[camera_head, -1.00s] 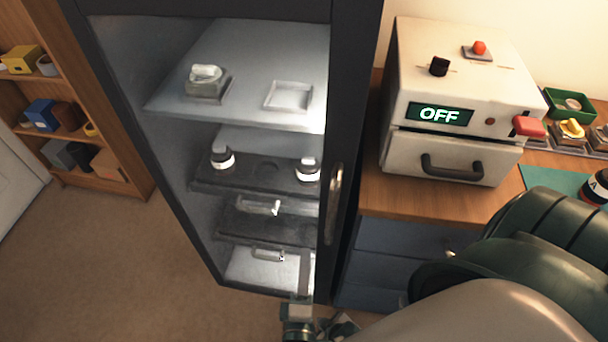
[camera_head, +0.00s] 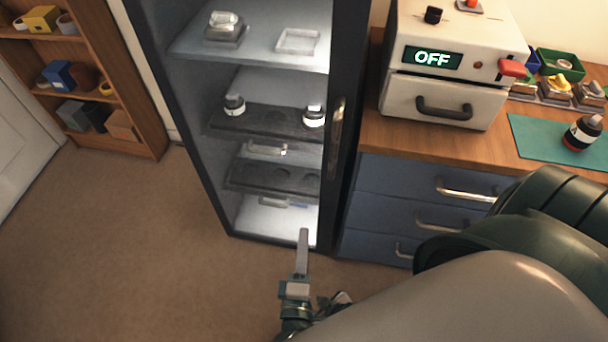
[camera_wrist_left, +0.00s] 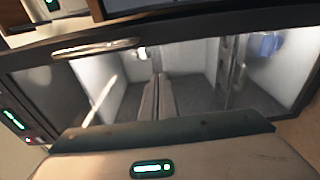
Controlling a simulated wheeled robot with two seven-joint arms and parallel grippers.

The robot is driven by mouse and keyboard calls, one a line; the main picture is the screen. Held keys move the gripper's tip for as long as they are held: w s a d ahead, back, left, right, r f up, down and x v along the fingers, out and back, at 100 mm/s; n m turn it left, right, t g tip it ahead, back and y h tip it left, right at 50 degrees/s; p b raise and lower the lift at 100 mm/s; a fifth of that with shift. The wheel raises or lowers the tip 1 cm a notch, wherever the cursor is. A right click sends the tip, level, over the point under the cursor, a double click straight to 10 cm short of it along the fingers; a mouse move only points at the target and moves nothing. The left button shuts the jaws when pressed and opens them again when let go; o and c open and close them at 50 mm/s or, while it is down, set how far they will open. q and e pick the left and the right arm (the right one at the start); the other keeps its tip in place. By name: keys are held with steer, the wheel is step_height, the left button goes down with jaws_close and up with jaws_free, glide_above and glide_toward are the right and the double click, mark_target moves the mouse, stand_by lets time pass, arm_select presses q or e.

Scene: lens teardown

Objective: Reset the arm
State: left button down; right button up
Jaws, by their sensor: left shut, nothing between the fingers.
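My left gripper (camera_head: 303,240) is in the lower middle of the head view, its fingers pointing up the picture toward the foot of the dark display cabinet (camera_head: 344,60). Its fingers are together with nothing between them. In the left wrist view the closed fingers (camera_wrist_left: 157,98) point at the cabinet's glass front, with the metal handle (camera_wrist_left: 95,48) at the upper left. Whether they touch the glass cannot be told. A large green and beige arm link of mine fills the lower right of the head view. I cannot make out my right gripper's fingers.
The lit cabinet holds bottles and small parts on its shelves. To its right, a wooden counter (camera_head: 400,138) carries a white oven (camera_head: 425,92) reading OFF and a teal mat (camera_head: 540,140), above blue drawers (camera_head: 400,180). Open carpet (camera_head: 130,250) lies left, beyond it a wooden bookshelf (camera_head: 130,80).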

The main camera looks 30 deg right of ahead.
stand_by(0.4)
arm_select(q)
steer(key=a+f+m+g+y, duration=0.2)
steer(key=a+f+m, duration=0.2)
steer(key=a+f, duration=0.55)
steer(key=a+f+m+g+y, duration=0.2)
steer(key=a+f+m+g, duration=0.15)
steer(key=a+f, duration=0.6)
steer(key=s+a+f+m+g+y, duration=0.1)
steer(key=s+a+f, duration=0.3)
steer(key=a+f, duration=0.4)
steer(key=s+a+f+m+g+y, duration=0.2)
steer(key=s+a+f+m+y, duration=0.2)
steer(key=a+f, duration=0.5)
steer(key=shift+s+a+f+y, duration=0.3)
steer(key=shift+s+a, duration=0.1)
steer(key=shift+a, duration=0.8)
steer(key=shift+d+m+g, duration=0.1)
steer(key=shift+m+g, duration=0.15)
